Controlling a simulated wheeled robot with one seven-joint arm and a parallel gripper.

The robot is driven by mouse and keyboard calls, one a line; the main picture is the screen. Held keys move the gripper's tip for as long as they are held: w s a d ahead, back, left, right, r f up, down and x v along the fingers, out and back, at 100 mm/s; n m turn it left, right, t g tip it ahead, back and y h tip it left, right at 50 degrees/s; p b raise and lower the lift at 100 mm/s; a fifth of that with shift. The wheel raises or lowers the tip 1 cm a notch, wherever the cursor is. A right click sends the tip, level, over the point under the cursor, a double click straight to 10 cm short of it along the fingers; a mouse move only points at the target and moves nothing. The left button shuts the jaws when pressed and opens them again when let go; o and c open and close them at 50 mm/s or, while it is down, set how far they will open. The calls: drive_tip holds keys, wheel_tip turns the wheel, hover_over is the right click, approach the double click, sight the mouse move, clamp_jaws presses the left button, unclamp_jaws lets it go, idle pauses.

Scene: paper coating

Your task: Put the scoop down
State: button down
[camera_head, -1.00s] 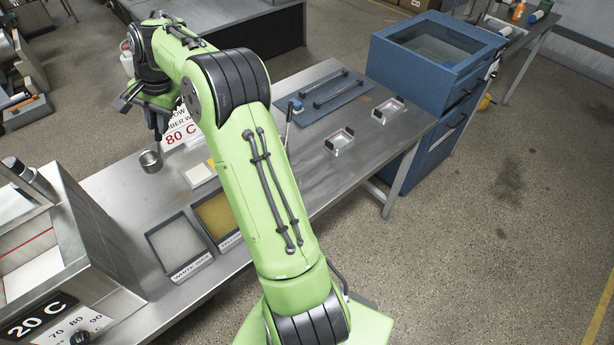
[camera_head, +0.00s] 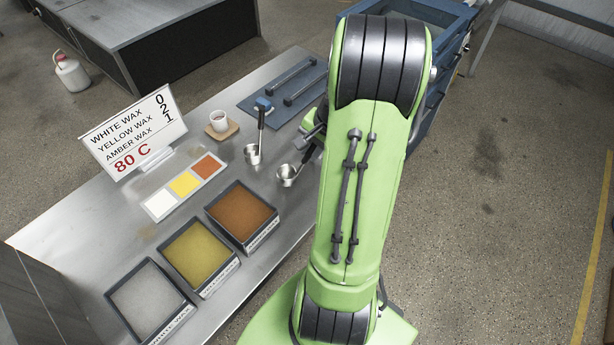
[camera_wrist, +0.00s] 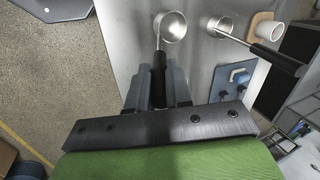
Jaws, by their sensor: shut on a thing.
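My gripper (camera_wrist: 158,90) is shut on the dark handle of a metal scoop (camera_wrist: 170,27). The scoop's round bowl sticks out beyond the fingers over the steel table. In the head view the held scoop (camera_head: 287,175) is at the table's right part, and my arm hides most of the gripper. I cannot tell whether the bowl touches the table. A second scoop (camera_head: 252,154) with a dark handle is close to its left. It also shows in the wrist view (camera_wrist: 219,27), to the right of the held one and apart from it.
Trays of amber (camera_head: 241,214), yellow (camera_head: 199,255) and white wax (camera_head: 145,302) line the near table edge. A white cup (camera_head: 218,121) on a wooden coaster, a blue plate with bars (camera_head: 285,92) and a sign (camera_head: 130,133) stand behind. Bare steel surrounds the scoops.

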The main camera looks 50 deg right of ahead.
wheel_tip(320, 180, down, 7)
drive_tip(key=shift+r+b, duration=0.15)
drive_tip(key=shift+b, duration=0.15)
drive_tip(key=c, duration=1.1)
unclamp_jaws()
drive_tip(key=shift+o, duration=0.2)
